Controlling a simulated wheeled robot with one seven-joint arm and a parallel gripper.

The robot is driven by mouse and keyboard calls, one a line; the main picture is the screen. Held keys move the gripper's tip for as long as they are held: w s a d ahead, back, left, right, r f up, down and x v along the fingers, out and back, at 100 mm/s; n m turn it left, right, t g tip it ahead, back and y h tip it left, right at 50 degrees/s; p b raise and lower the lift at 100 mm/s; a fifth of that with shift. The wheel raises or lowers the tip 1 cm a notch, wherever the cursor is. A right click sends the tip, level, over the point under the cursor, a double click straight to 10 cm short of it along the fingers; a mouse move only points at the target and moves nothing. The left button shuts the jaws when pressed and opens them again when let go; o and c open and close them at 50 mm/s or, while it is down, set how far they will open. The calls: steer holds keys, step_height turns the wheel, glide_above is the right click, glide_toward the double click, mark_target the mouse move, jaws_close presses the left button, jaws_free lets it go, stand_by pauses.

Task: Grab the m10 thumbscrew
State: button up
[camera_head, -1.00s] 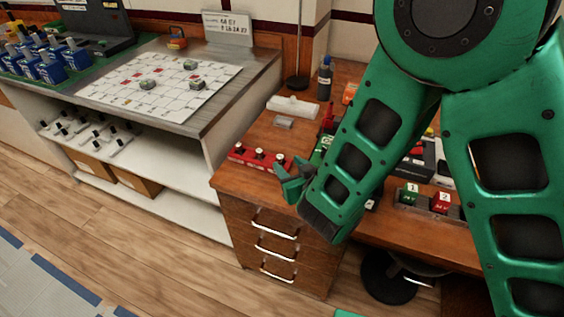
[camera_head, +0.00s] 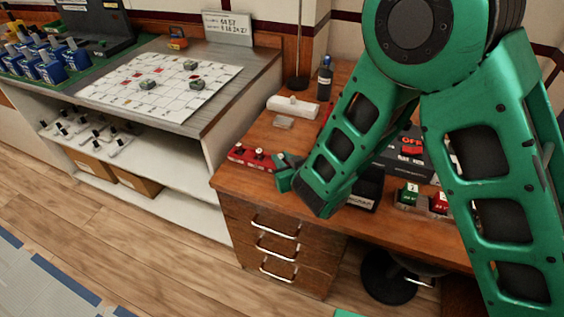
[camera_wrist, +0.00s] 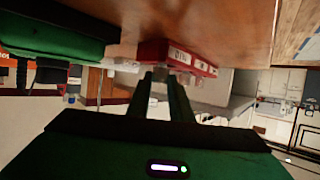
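A red block (camera_head: 247,160) with thumbscrews standing in it lies near the left front corner of the wooden desk. Two pale screw heads show clearly, a left thumbscrew (camera_head: 239,148) and a middle thumbscrew (camera_head: 259,153). The right end of the block is partly hidden by my gripper (camera_head: 281,175). In the wrist view the red block (camera_wrist: 185,58) has white labels too blurred to read surely. My gripper (camera_wrist: 161,80) points at its nearest end, with a narrow gap between the fingers. A pale shape shows in the gap; I cannot tell that it is gripped.
The wooden desk (camera_head: 262,135) also bears a white device (camera_head: 293,106), a small clear case (camera_head: 284,123), a dark bottle (camera_head: 325,78) and a black box (camera_head: 405,155). Green and red labelled blocks stand at the right. A steel-topped counter with a grid sheet (camera_head: 160,83) is at left.

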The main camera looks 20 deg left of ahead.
jaws_close()
steer(key=shift+r, duration=0.15)
